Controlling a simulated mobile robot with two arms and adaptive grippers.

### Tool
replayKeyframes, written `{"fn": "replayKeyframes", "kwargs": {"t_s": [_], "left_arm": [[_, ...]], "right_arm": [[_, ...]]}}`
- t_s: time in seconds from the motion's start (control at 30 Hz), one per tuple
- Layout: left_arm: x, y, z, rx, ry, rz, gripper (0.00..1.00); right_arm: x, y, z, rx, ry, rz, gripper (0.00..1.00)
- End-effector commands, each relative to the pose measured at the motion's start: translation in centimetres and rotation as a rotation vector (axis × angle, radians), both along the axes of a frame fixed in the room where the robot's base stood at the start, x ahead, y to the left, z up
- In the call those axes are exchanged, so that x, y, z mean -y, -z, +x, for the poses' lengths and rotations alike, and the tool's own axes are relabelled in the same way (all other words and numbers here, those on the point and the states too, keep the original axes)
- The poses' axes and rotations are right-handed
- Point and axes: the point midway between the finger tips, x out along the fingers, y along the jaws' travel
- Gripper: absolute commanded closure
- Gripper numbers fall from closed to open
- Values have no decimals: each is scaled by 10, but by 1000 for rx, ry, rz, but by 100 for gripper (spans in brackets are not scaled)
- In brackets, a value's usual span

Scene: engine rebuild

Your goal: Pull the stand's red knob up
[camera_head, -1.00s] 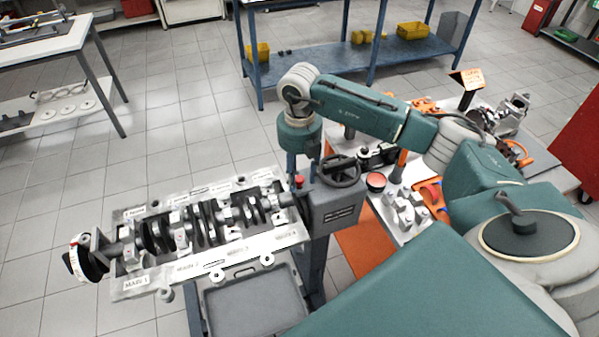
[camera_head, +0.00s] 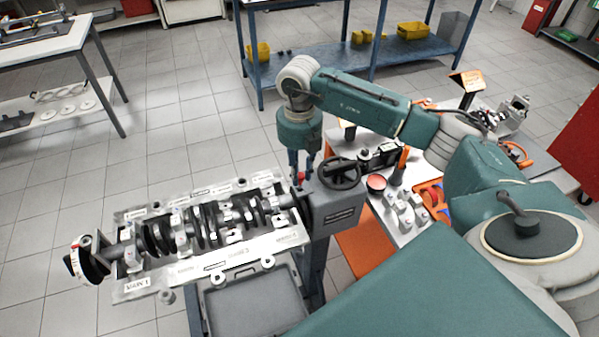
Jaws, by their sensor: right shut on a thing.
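The stand's red knob (camera_head: 301,177) is a small red piece at the left side of the grey stand head (camera_head: 335,205), close to the end of the engine block. My right gripper (camera_head: 301,172) points down from above, its dark fingers shut on the knob and partly hiding it. The block (camera_head: 140,287) lies on the stand to the left, with the crankshaft (camera_head: 155,238) along its open face. My left gripper is not in view.
A dark handwheel (camera_head: 341,173) sits on the stand head just right of my right gripper. A grey tray (camera_head: 255,308) is below the block. A table with tools and a red round tin (camera_head: 376,182) stands to the right.

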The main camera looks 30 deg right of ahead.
Motion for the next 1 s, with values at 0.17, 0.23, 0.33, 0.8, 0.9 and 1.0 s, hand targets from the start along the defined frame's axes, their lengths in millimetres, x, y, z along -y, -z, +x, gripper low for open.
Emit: {"fn": "replayKeyframes", "kwargs": {"t_s": [0.17,0.23,0.33,0.8,0.9,1.0], "left_arm": [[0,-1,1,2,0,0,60],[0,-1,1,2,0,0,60],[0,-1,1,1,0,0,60],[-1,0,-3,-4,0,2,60],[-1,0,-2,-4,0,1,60],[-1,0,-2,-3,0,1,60]], "right_arm": [[2,-5,4,15,4,0,63],[1,-5,4,14,3,0,60],[1,-4,3,11,3,0,60],[1,-50,4,16,2,1,60],[1,-73,4,16,3,0,60],[1,-92,4,15,3,0,60]]}}
